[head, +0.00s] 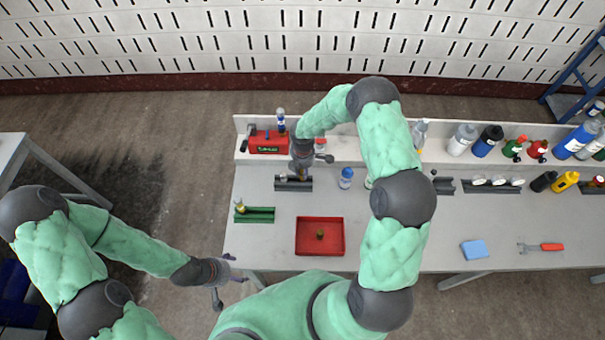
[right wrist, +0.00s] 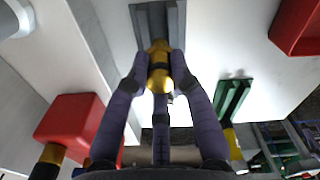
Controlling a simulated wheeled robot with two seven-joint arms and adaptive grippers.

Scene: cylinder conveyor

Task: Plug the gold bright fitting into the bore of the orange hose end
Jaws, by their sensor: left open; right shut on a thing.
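My right gripper (head: 301,172) is above the grey grooved holder (head: 293,184), mostly hidden by its own arm in the head view. In the right wrist view its fingers (right wrist: 159,80) are shut on a gold fitting (right wrist: 159,56) with a dark band. The fitting is in front of the grey holder (right wrist: 158,18); I cannot tell whether they touch. A yellowish part (head: 240,206) stands at the left end of the green holder (head: 261,215). A small olive-gold part (head: 320,234) is in the red tray (head: 306,250). I cannot clearly identify the orange hose end. My left gripper (head: 232,270) is open and empty, off the table's left front corner.
A red toolbox (head: 268,148) and several bottles line the back shelf. A blue-capped bottle (head: 346,178) stands right of the grey holder. A blue sponge (head: 474,250) and a red-handled wrench (head: 545,247) lie at the right.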

